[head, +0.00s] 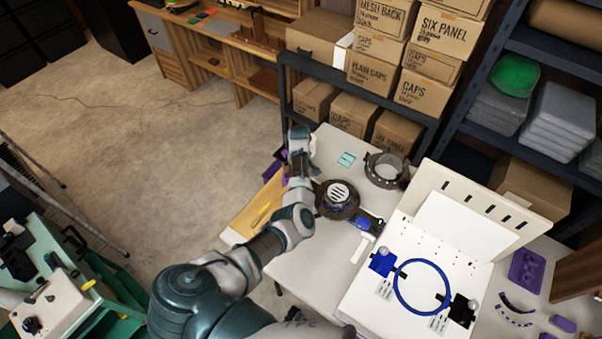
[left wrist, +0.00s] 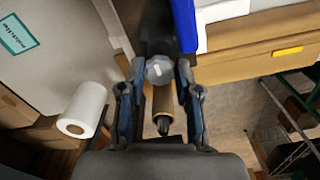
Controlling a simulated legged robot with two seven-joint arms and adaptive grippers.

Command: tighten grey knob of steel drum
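In the left wrist view, a grey round knob (left wrist: 159,70) with a pale mark shows between the fingertips of my left gripper (left wrist: 160,80). The fingers stand apart with a visible gap on each side of it; I cannot tell whether the tips reach down to its level. In the head view my left gripper (head: 300,165) is at the table's left edge, mostly hidden by my arm. A steel ring-shaped drum (head: 385,168) stands at the back of the table. A dark round unit (head: 337,199) with a slotted white top sits closer, right of my forearm. My right gripper is not visible.
A white board (head: 375,305) with a blue hoop (head: 398,291) fills the table's right side. Shelves with cap boxes (head: 424,92) stand behind. A white roll (left wrist: 82,110) and a brown tube (left wrist: 163,103) show in the left wrist view. Open floor (head: 130,130) lies left.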

